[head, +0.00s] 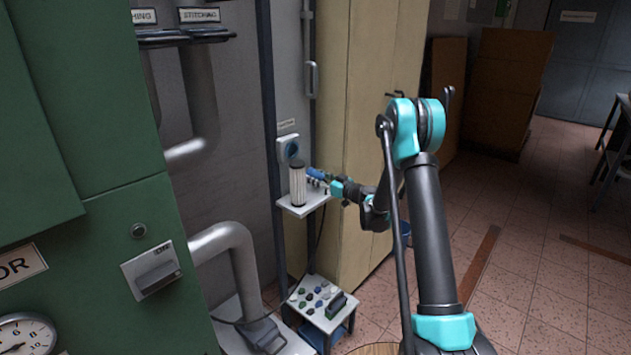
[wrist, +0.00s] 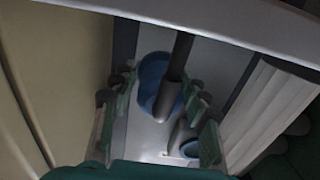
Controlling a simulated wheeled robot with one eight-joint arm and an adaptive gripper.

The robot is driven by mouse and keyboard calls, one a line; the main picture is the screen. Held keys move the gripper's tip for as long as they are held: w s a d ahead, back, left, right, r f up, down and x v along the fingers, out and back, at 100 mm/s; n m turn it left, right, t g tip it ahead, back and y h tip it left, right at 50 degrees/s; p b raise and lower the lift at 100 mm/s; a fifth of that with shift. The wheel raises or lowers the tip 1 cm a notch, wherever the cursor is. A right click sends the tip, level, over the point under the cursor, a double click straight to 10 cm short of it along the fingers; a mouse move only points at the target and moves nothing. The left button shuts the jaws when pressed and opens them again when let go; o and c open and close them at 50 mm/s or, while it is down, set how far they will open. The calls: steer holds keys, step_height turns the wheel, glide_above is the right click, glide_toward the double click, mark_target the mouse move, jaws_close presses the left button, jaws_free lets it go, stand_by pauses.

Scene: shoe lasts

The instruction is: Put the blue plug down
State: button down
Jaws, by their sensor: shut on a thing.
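My gripper (head: 328,180) is shut on the blue plug (head: 315,173), beside the white pleated cylinder and over the right part of the small white shelf (head: 298,211). In the wrist view the blue plug (wrist: 153,80) sits between the two fingers, with a dark grey rod-like part running across it. I cannot tell whether the plug touches the shelf. A wall socket box (head: 288,149) with a blue round face is just above and behind the shelf.
The white pleated cylinder (head: 298,186) stands upright on the shelf, close left of the plug; it fills the right of the wrist view (wrist: 268,108). A beige cabinet (head: 365,110) is close on the right. A lower stand (head: 318,318) holds several small parts.

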steer(key=shift+w+a+f, duration=0.1)
steer(key=shift+a+f, duration=0.1)
steer(key=shift+f, duration=0.55)
steer(key=shift+f, duration=0.35)
steer(key=shift+f, duration=0.2)
steer(key=c, duration=0.8)
jaws_free()
steer(key=shift+r, duration=0.1)
